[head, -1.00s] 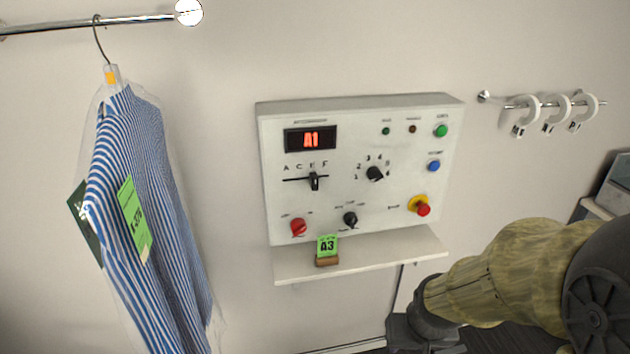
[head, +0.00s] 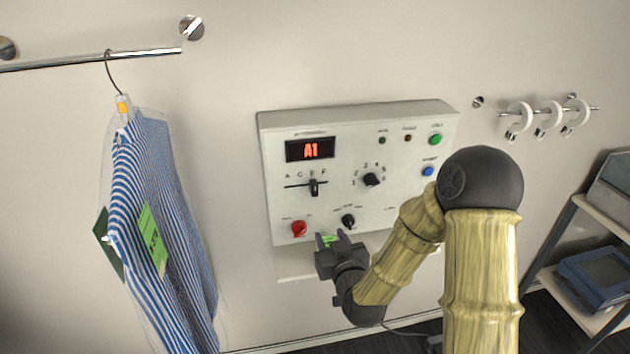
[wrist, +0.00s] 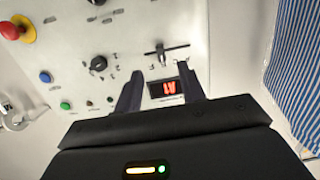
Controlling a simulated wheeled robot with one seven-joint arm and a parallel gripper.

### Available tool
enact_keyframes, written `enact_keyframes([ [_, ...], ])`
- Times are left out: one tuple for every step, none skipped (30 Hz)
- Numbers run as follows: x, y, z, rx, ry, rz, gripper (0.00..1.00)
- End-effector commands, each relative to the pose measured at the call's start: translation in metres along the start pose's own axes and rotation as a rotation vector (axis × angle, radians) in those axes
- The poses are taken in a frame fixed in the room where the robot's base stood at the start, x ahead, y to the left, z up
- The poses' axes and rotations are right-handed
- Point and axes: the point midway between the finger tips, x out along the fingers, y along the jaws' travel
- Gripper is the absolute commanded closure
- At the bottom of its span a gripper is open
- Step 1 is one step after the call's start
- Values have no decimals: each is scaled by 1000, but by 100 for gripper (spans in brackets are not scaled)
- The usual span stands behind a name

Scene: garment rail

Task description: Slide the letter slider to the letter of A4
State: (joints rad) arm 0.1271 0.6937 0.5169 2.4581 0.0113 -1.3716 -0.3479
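The letter slider's black knob (head: 314,187) sits on a horizontal slot under the letters, beneath the E, right of the slot's middle. It also shows in the wrist view (wrist: 160,52). The white control panel (head: 350,150) has a display (head: 310,149) reading A1. My gripper (head: 332,238) is in front of the panel's lower edge, below the slider and apart from it. Its two fingers are spread with nothing between them; in the wrist view the display shows between the fingertips (wrist: 160,82).
A black number dial (head: 371,180), red knob (head: 299,228) and black knob (head: 348,221) are nearby. A green A3 tag (head: 329,241) on the shelf (head: 296,264) is mostly hidden by my gripper. A striped shirt (head: 160,200) hangs left. My arm hides the panel's lower right.

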Motion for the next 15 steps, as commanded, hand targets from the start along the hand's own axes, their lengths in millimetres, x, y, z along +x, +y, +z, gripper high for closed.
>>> enact_keyframes([
  [1,-1,-9,11,40,11,60],
  [1,-1,-13,15,64,18,60],
  [1,-2,-17,20,92,26,60],
  [1,-2,-20,23,107,31,60],
  [1,-2,-21,24,119,35,60],
  [1,-2,-23,25,131,39,60],
  [1,-2,-23,25,135,41,60],
  [1,-1,-24,26,139,42,60],
  [1,-1,-24,25,140,42,60],
  [1,-1,-23,25,140,42,60],
  [1,-1,-23,25,140,42,60],
  [1,-1,-23,25,139,42,60],
  [1,-1,-23,25,139,42,60],
  [1,-1,-23,25,139,42,60],
  [1,-1,-23,25,139,42,60],
])
